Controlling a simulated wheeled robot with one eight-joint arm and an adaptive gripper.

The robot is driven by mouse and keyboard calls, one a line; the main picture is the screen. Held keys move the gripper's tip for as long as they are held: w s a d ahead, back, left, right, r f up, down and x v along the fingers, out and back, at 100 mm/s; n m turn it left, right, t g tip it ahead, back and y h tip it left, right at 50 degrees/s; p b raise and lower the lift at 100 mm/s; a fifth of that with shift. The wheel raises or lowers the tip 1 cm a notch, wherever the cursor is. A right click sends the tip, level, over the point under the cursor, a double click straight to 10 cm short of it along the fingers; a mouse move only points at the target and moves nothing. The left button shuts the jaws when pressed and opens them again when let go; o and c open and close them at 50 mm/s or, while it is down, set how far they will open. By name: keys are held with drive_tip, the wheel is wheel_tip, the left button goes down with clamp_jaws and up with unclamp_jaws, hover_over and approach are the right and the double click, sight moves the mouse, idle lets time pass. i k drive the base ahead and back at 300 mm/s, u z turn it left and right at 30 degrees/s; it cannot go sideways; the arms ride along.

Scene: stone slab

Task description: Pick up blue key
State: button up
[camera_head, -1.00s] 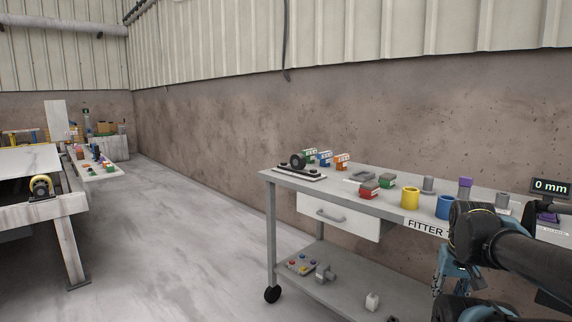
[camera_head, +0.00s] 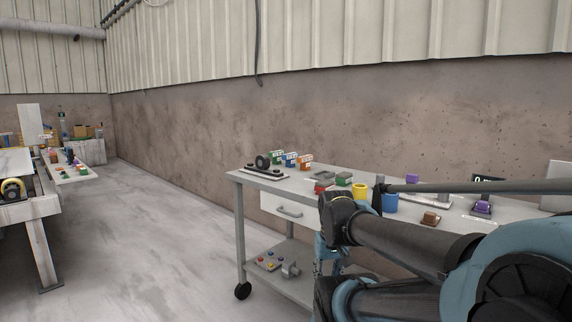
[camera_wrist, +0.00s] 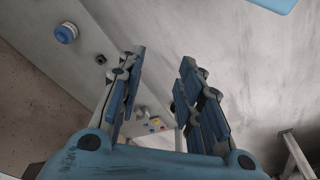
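I cannot pick out a blue key for sure in either view. A small blue block (camera_head: 291,159) stands between a green and an orange one at the back left of the workbench; its details are too small to read. My gripper (camera_wrist: 161,78) is open in the wrist view, its fingers wide apart with nothing between them. In the head view my arm crosses the front of the bench, and the gripper hangs below its front edge, partly hidden.
The grey workbench (camera_head: 250,179) also bears a yellow cup (camera_head: 360,192), a blue cup (camera_head: 391,203), and a purple-topped item (camera_head: 482,207). A panel with coloured buttons (camera_head: 270,261) lies on its lower shelf. A second table (camera_head: 30,208) stands far left; floor between is clear.

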sight(288, 158)
drive_tip(key=u, duration=1.45)
drive_tip(key=i, duration=2.2)
drive_tip(key=z, duration=1.75)
